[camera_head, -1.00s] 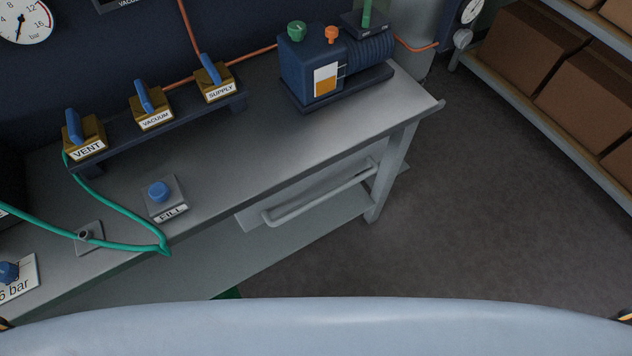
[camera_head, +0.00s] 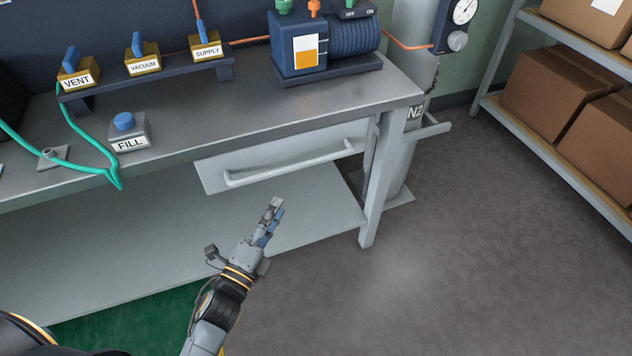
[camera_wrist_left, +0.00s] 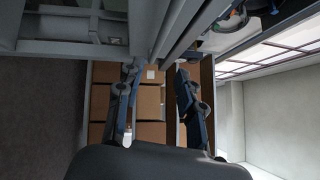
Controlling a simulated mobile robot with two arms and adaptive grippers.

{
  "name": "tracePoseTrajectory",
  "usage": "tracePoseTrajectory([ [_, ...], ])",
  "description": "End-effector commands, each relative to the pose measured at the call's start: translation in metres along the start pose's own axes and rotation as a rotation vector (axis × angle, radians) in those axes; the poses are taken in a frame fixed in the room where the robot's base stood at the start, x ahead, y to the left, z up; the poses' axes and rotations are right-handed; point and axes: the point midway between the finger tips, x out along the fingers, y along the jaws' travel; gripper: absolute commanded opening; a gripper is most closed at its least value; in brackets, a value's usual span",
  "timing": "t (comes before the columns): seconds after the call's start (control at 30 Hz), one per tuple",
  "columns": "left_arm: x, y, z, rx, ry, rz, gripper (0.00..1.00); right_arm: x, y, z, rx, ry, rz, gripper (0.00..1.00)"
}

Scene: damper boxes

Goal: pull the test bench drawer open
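The test bench (camera_head: 300,112) has a grey drawer (camera_head: 213,173) under the right part of its top. The drawer's front sits close under the bench edge and looks shut. A long pale bar handle (camera_head: 290,166) runs across it. My left gripper (camera_head: 276,208) is in front of and below the handle, apart from it, pointing up towards the bench. In the left wrist view its two fingers (camera_wrist_left: 157,78) stand apart with nothing between them. Grey bench parts fill the top of that view; I cannot tell the handle among them. My right gripper is not in view.
A lower shelf (camera_head: 150,240) spans beneath the bench, with a leg (camera_head: 377,190) right of the drawer. A grey N2 cylinder (camera_head: 402,165) stands behind that leg. Shelving with cardboard boxes (camera_head: 550,90) is at the right. The floor (camera_head: 440,270) in front is clear.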

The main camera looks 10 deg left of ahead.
Motion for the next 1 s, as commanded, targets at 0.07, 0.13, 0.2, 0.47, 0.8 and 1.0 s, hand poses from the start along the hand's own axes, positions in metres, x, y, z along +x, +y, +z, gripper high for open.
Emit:
tracePoseTrajectory([
  [0.07, 0.008, -0.003, 0.001, 0.005, 0.000, -0.006, 0.37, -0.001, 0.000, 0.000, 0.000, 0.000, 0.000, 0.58],
  [0.13, 0.018, -0.003, 0.001, 0.003, 0.000, -0.005, 0.37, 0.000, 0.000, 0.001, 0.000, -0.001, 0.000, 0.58],
  [0.2, 0.031, -0.003, 0.001, 0.003, 0.001, -0.006, 0.37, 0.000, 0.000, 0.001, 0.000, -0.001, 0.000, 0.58],
  [0.47, 0.088, -0.003, 0.001, 0.000, 0.000, -0.004, 0.37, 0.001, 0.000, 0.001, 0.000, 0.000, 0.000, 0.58],
  [0.8, 0.132, -0.001, 0.000, -0.003, 0.000, 0.000, 0.37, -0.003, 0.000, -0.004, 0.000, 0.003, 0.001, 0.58],
  [1.0, 0.137, -0.001, 0.000, -0.003, -0.001, 0.000, 0.37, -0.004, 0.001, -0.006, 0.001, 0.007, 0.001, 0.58],
])
